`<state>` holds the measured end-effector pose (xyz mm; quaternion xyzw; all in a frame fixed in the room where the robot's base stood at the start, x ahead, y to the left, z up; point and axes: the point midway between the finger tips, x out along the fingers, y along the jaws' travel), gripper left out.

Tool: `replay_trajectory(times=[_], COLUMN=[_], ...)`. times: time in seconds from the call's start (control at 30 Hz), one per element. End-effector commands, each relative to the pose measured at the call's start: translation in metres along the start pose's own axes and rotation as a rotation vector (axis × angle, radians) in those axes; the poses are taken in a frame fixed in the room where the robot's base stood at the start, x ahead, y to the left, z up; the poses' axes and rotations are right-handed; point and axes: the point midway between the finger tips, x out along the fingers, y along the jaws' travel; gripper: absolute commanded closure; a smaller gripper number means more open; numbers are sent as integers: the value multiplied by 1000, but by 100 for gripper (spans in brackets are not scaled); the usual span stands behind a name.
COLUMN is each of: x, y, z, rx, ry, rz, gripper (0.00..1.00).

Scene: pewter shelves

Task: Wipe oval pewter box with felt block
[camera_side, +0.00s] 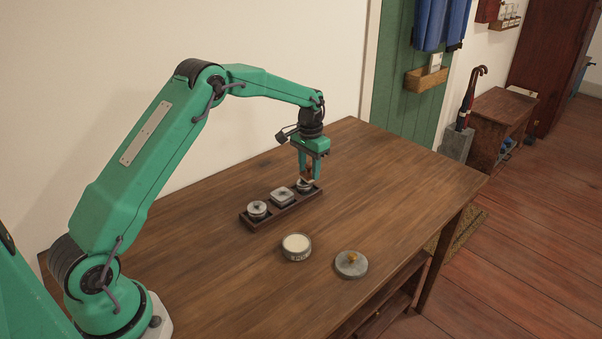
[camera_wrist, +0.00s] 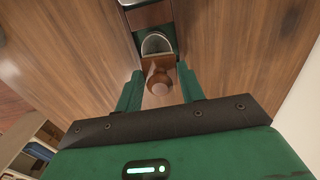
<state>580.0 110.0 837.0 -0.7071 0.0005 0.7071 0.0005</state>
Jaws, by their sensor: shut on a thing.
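My gripper (camera_side: 309,172) points down at the far right end of a dark wooden tray (camera_side: 248,225). It is shut on the felt block (camera_wrist: 158,75), whose brown wooden body and round knob show between the fingers in the wrist view. The block's felt face is hidden. The oval pewter box (camera_side: 303,187) sits in the tray's end compartment directly below the block. Its grey rounded edge (camera_wrist: 157,42) shows beyond the block in the wrist view, in a green-lined compartment. The block is at or just above the lid; I cannot tell whether they touch.
A round pewter box (camera_side: 257,209) and a squarish one (camera_side: 282,196) sit in the tray's other compartments. The table's right side is clear.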

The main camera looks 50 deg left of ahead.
Motion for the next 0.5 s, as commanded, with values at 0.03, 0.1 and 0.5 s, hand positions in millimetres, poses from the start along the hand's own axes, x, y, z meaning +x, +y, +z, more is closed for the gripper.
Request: replay_trajectory(times=[0.03,0.1,0.5], x=[1,1,1], y=[0,0,0], z=[-3,-6,-2], rx=[0,0,0], ry=[1,1,-1], rz=[0,0,0], gripper=[83,83,83])
